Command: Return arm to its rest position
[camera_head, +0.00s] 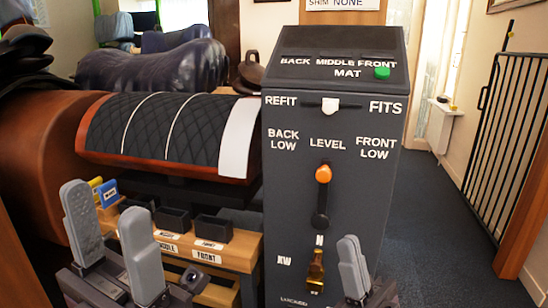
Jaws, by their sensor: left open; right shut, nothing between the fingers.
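My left gripper (103,202) is open and empty at the lower left, its two grey fingers spread apart and pointing up. My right gripper (348,240) is shut and empty at the lower middle, in front of the lower right part of a dark control box. The control box (290,215) carries a white knob (330,105) between REFIT and FITS, an orange lever knob (323,174) under LEVEL, and a brass switch (316,270) near the bottom. A green button (382,73) sits under FRONT on its top. Both grippers appear clear of the controls.
A quilted dark pad (175,130) with white lines lies on a brown form. A wooden shelf (235,252) with small black bins and blue and yellow pieces stands behind my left gripper. A black gate (510,130) is at right; the floor (440,220) there is clear.

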